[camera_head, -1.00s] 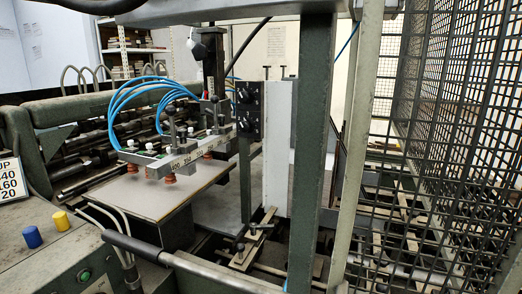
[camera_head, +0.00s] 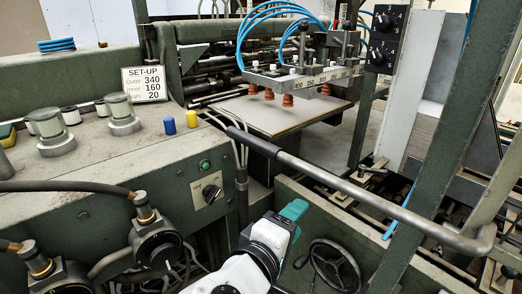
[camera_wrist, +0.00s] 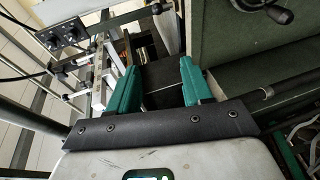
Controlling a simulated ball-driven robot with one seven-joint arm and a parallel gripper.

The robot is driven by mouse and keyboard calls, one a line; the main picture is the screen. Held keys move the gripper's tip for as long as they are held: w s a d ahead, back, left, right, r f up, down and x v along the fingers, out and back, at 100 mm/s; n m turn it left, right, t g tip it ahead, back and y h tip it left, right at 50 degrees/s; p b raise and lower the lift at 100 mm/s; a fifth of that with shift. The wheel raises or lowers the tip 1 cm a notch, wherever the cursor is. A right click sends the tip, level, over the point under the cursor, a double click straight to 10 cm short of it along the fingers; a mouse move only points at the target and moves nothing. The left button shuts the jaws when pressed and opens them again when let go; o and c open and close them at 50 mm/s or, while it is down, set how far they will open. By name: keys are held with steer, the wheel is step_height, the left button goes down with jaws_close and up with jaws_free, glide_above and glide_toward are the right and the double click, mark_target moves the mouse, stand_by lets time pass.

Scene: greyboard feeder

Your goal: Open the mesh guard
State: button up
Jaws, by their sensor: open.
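The mesh of the guard is not clearly visible in either current view. A green post (camera_head: 440,150) and a paler slanted post (camera_head: 490,205) stand at the right of the head view. A long grey bar (camera_head: 370,195) with a black end crosses in front of the machine toward these posts; I cannot tell whether it belongs to the guard. My gripper (camera_head: 292,212), with teal fingers on a white arm, is low in the head view, in front of and below the bar in the picture. In the wrist view my gripper (camera_wrist: 157,75) is open, with nothing visible between its fingers.
A green control console (camera_head: 90,170) with knobs and blue and yellow caps fills the left. A handwheel (camera_head: 335,265) is right of my arm. The suction-cup bar (camera_head: 300,78) with blue hoses hangs over a grey board (camera_head: 285,112). A black control box (camera_head: 385,38) stands behind.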

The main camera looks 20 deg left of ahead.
mark_target(244, 142)
steer(key=s+a+r+n+t+y, duration=0.2)
steer(key=s+a+r+n+t, duration=0.15)
steer(key=a+r, duration=0.7)
steer(key=shift+t, duration=0.35)
steer(key=w, duration=0.3)
steer(key=w+r, duration=0.1)
steer(key=w, duration=0.2)
steer(key=w+r, duration=0.1)
steer(key=w, duration=0.3)
steer(key=shift+a+p, duration=0.1)
steer(key=shift+p, duration=0.3)
steer(key=shift+f, duration=0.1)
jaws_close()
